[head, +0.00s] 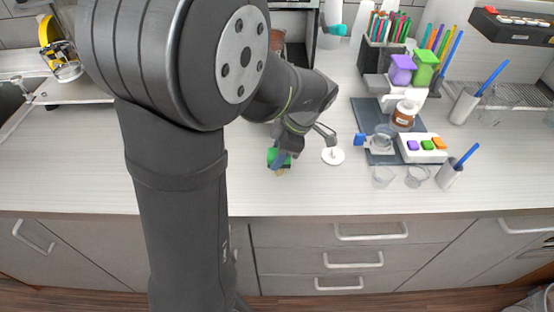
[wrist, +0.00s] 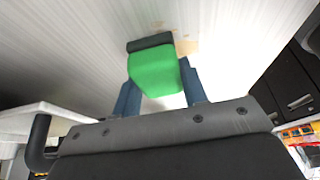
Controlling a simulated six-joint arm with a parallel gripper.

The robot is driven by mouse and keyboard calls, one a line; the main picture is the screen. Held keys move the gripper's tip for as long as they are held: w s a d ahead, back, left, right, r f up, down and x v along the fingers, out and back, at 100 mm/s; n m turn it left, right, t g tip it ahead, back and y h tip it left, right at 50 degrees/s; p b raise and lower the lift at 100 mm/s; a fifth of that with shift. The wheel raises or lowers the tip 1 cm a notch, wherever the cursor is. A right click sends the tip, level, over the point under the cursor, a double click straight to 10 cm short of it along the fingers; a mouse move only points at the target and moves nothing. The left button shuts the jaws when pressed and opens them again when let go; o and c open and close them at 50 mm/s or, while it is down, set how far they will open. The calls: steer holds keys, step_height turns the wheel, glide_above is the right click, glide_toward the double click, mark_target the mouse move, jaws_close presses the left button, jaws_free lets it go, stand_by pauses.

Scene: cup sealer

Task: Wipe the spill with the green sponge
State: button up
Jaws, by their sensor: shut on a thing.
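The green sponge (head: 279,157) is held low at the counter by my gripper (head: 281,161), left of a white round base in the head view. In the wrist view the sponge (wrist: 156,70) sits between the two blue fingers of my gripper (wrist: 160,92), with a dark strip along its far edge. A tan spill (wrist: 184,47) shows on the counter just beyond the sponge; in the head view a small brownish patch (head: 280,172) lies at the sponge's front edge. Part of the spill may be hidden under the sponge. I cannot tell whether the sponge touches the counter.
Clear cups (head: 383,177), a grey mat (head: 371,112) and a white block with coloured buttons (head: 422,148) lie farther right. The counter's front-left is clear.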

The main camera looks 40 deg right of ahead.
mark_target(275, 173)
steer(key=shift+s+d+f, duration=0.1)
steer(key=shift+s, duration=0.35)
steer(key=shift+s+a, duration=1.05)
steer(key=shift+a, duration=0.05)
steer(key=shift+w+d, duration=0.85)
steer(key=shift+w, duration=0.05)
steer(key=shift+w+d+r, duration=0.2)
steer(key=shift+w+d, duration=0.15)
steer(key=shift+d, duration=0.05)
steer(key=shift+a+r, duration=0.1)
steer(key=shift+r, duration=3.85)
